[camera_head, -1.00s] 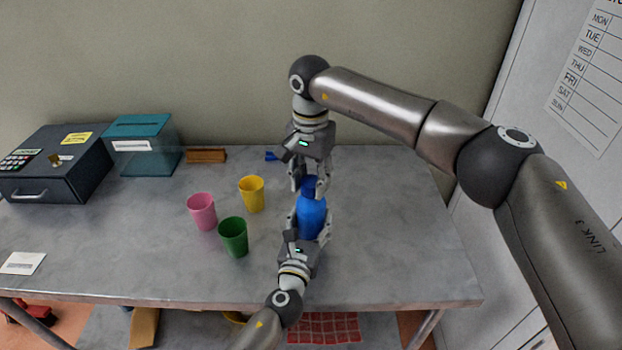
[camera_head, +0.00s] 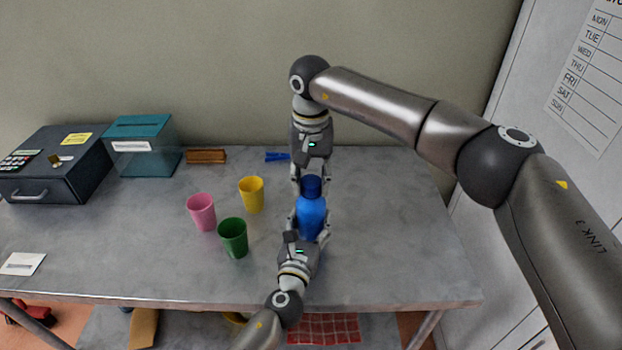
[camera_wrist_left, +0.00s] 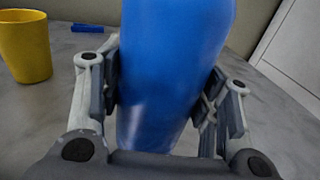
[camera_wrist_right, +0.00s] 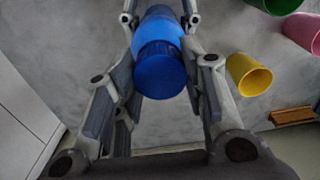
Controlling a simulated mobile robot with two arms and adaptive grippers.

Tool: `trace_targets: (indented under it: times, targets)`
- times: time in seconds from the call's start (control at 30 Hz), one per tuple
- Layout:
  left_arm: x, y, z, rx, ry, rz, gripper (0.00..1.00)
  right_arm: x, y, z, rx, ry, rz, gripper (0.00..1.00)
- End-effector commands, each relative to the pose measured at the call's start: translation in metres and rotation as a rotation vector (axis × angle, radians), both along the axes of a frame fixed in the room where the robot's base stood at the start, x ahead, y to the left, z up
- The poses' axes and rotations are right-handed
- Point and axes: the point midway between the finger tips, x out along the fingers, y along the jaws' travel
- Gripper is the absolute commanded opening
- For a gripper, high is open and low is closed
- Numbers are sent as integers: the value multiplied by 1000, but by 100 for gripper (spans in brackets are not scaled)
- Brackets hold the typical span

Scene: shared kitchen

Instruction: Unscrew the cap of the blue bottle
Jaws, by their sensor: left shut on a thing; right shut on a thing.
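The blue bottle (camera_head: 311,217) stands upright on the grey table. Its darker blue cap (camera_head: 312,187) is on top; the cap also shows in the right wrist view (camera_wrist_right: 160,74). My left gripper (camera_head: 309,224) is shut around the bottle's body from the front, and the body fills the left wrist view (camera_wrist_left: 172,70) between the fingers. My right gripper (camera_head: 312,181) comes down from above and behind, with its fingers on both sides of the cap, shut on it. I cannot tell how far the cap has turned on the thread.
Left of the bottle stand a yellow cup (camera_head: 251,195), a green cup (camera_head: 233,238) and a pink cup (camera_head: 202,212). Farther back are a small blue object (camera_head: 277,157), a wooden block (camera_head: 206,156), a teal-topped box (camera_head: 143,143) and a dark cash box (camera_head: 55,165). The table's right side is clear.

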Motion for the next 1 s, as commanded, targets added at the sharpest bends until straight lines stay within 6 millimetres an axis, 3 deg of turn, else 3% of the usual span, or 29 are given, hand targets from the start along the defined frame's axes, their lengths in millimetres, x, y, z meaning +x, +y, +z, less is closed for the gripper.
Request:
trace_targets:
  times: [0.67,1.0]
  targets:
    - [0,0,0,-1,0,1,0,0,0,21,0,0,-1,10]
    - [0,0,0,0,0,1,0,0,0,22,0,1,-1,10]
